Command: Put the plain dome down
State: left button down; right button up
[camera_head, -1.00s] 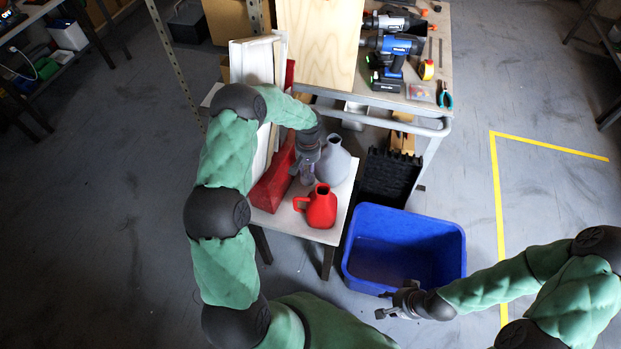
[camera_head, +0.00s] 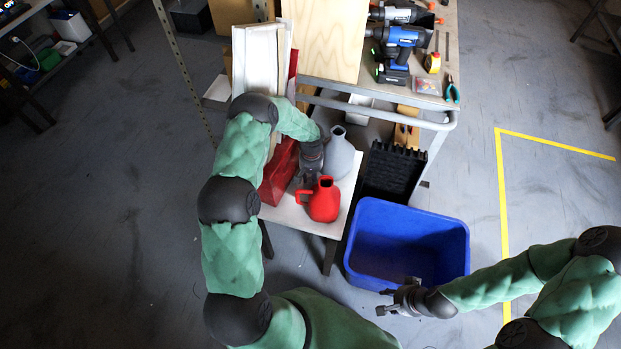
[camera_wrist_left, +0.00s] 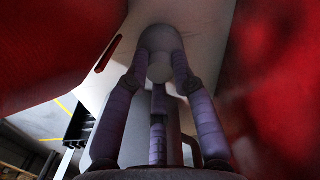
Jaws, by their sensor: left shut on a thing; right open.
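My left gripper (camera_head: 306,182) points down over the small white table (camera_head: 290,216), between the red case and the grey jug. In the left wrist view its fingers (camera_wrist_left: 160,82) are shut on a pale grey rounded piece (camera_wrist_left: 160,42), which I take for the plain dome. In the head view the gripper hides this piece. The table top shows close behind it; I cannot tell whether it touches. My right gripper (camera_head: 388,306) is open and empty, by the near edge of the blue bin.
A red jug (camera_head: 323,203) stands just in front of my left gripper, a grey jug (camera_head: 340,156) to its right, a red case (camera_head: 278,172) to its left. The blue bin (camera_head: 446,225) and a black crate (camera_head: 393,172) stand right of the table. A tool-laden bench is behind.

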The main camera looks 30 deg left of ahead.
pick_arm(q)
jog(key=shift+f, duration=0.15)
jog(key=c, duration=1)
grip_release()
jog(key=shift+c, duration=0.2)
